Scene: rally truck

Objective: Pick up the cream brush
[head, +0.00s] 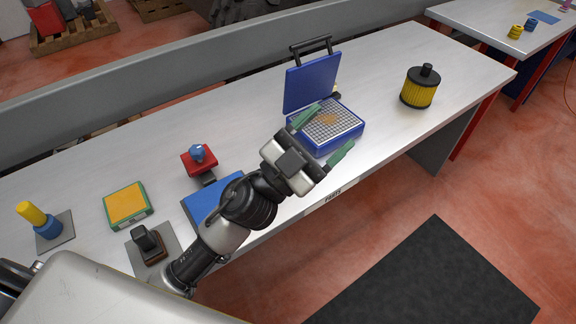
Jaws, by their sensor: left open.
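I see no clearly cream-coloured brush. A dark block with a brown base and black handle (148,245), perhaps a brush, stands on a grey plate (172,252) at the left front of the bench. My left gripper (324,136) is open, its green fingertips spread over the near part of an open blue case (312,86). The case has a white grid inside with a small orange-brown patch (328,119). I cannot tell what the patch is, or whether the fingers touch the case. Nothing shows between the fingers. My right gripper is not in view.
A yellow filter with a black top (420,88) stands right of the case. At left are a yellow-handled blue tool (46,226), a green-rimmed orange pad (127,204), a red block with a blue knob (200,162) and a blue plate (205,199). The bench's far right is clear.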

